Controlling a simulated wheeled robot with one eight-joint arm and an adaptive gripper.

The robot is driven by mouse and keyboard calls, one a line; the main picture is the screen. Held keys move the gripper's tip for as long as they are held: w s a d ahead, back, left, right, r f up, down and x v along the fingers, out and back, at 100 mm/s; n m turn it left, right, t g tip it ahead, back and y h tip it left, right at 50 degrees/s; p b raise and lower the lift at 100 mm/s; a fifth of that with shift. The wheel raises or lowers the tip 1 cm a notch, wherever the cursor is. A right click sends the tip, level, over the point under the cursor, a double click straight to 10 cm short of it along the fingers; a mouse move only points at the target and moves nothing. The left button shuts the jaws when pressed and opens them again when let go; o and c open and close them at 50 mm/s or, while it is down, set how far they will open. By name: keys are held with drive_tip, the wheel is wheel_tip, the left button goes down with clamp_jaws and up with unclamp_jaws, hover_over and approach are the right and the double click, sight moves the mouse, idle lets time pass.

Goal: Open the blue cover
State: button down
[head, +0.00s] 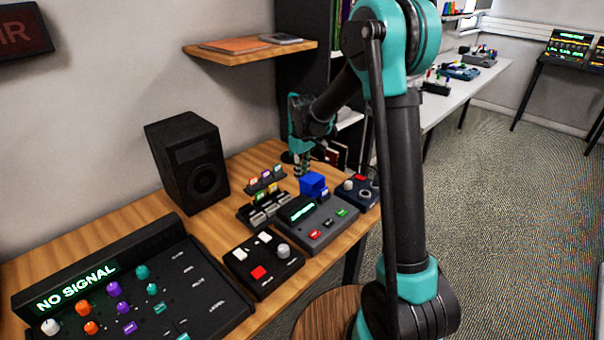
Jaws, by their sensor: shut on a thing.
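The blue cover (314,185) is a small bright blue box shape at the back of a grey console (326,232) with a lit green display, on the wooden desk. My gripper (301,171) has teal fingers and reaches down at the back left edge of the cover. It is shut on the blue cover; the exact contact is small and partly hidden behind the cover. I cannot tell how far the cover is tilted or what is under it.
A small dark box with a red button (361,190) stands right of the console. Small switch blocks (264,207) stand on its left, a button box (263,264) in front. A black speaker (187,162) and a large "NO SIGNAL" panel (130,290) are further left. A shelf (250,56) hangs above.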

sight(308, 175)
drive_tip(key=shift+s+d+r+t+y, duration=0.3)
drive_tip(key=shift+d+r+t+y, duration=0.1)
drive_tip(key=shift+r, duration=0.1)
drive_tip(key=shift+s+d+r, duration=0.1)
drive_tip(key=shift+s+r, duration=0.1)
drive_tip(key=shift+r, duration=0.1)
drive_tip(key=c, duration=1.4)
unclamp_jaws()
drive_tip(key=shift+c, duration=0.2)
wheel_tip(308, 175, up, 12)
drive_tip(key=d, duration=0.1)
drive_tip(key=shift+s, duration=0.45)
